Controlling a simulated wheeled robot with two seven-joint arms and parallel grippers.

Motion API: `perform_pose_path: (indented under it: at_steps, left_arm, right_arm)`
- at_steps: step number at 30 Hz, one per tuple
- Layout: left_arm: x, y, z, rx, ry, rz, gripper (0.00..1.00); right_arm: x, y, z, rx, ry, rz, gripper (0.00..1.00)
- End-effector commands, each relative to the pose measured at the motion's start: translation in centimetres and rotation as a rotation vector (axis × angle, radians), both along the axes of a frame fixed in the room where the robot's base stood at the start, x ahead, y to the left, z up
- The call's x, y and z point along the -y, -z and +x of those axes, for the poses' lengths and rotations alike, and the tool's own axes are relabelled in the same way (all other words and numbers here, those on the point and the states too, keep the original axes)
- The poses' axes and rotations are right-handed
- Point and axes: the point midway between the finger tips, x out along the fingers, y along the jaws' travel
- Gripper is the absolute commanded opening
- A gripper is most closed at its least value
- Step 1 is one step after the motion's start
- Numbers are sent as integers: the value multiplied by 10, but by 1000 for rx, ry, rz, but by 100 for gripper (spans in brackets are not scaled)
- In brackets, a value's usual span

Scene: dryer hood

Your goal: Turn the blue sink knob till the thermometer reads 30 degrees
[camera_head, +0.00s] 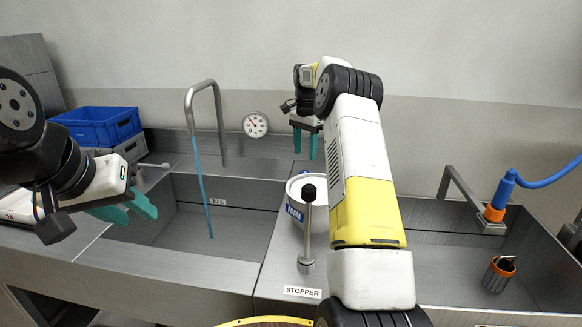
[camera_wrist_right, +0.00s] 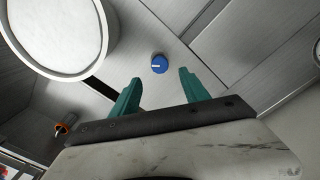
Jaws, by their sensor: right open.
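The blue knob (camera_wrist_right: 159,64) with a white mark sits on the grey metal surface in the right wrist view. My right gripper (camera_wrist_right: 160,80) is open, its two teal fingers apart on either side of the line to the knob, not visibly touching it. My left gripper (camera_head: 138,213) is open and empty over the left basin.
Blue water (camera_head: 202,185) runs from the bent faucet (camera_head: 203,88) into the left basin (camera_head: 235,230). A white tub (camera_head: 294,212) and a stopper lever (camera_head: 307,230) stand between the basins. A blue crate (camera_head: 100,125) is at the back left; an orange-rimmed cup (camera_head: 497,276) is at right.

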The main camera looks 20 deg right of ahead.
Motion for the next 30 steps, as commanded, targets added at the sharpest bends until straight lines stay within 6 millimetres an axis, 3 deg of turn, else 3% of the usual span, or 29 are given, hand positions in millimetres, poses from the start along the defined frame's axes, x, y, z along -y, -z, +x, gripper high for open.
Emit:
perform_pose_path:
  at_steps: [13, 25, 30]
  left_arm:
    - [0, 0, 0, 0, 0, 0, 36]
    - [0, 0, 0, 0, 0, 0, 36]
    - [0, 0, 0, 0, 0, 0, 36]
  right_arm:
    - [0, 65, -1, -3, -1, 2, 53]
    - [0, 74, 0, 0, -1, 1, 53]
    - [0, 74, 0, 0, -1, 1, 22]
